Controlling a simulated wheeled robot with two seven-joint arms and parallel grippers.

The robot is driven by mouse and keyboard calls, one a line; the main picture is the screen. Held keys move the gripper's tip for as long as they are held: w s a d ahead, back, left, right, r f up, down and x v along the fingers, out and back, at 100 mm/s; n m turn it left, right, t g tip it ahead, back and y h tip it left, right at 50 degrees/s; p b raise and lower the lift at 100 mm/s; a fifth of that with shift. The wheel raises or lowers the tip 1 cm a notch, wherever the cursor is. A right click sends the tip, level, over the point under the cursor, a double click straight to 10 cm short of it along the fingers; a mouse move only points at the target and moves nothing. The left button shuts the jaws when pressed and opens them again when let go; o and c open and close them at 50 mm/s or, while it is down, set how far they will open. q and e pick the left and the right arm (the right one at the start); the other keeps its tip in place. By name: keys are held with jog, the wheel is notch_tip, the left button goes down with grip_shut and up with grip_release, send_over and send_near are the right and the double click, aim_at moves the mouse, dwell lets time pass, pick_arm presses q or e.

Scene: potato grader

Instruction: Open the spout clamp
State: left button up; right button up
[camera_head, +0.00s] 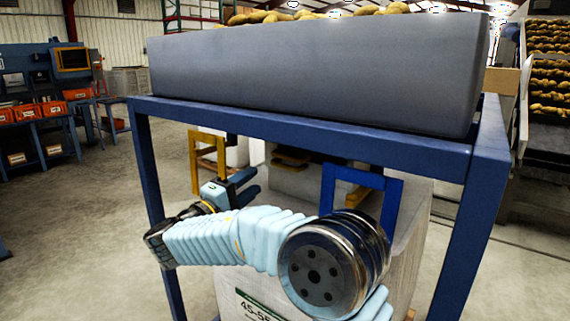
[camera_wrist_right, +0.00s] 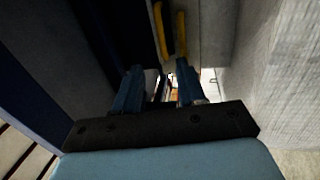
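The grey hopper (camera_head: 315,72) sits on a blue frame, with potatoes showing at its top. Yellow bars (camera_head: 291,157) show beneath it, and two yellow strips (camera_wrist_right: 168,30) show in the right wrist view. I cannot tell for sure which part is the spout clamp. My right gripper (camera_head: 252,184) is under the hopper, its blue fingers apart. In the right wrist view the gripper (camera_wrist_right: 160,90) is open, with nothing clearly between its fingers and the yellow strips beyond them. My left gripper is not in view.
The blue frame's posts (camera_head: 157,190) stand either side of my right arm. A pale bag (camera_head: 405,255) with a printed label stands below the hopper, behind the arm. A blue bracket (camera_head: 362,180) rises near the bag. Workbenches (camera_head: 45,125) are far left; open floor lies between.

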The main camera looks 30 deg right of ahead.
aim_at(284, 158)
jog(key=p+x, duration=0.1)
jog(key=x, duration=0.5)
jog(key=p+x, duration=0.1)
jog(key=x, duration=0.5)
jog(key=shift+w+d+f, duration=0.15)
jog(key=shift+d, duration=0.2)
jog(key=shift+c, duration=0.2)
grip_shut()
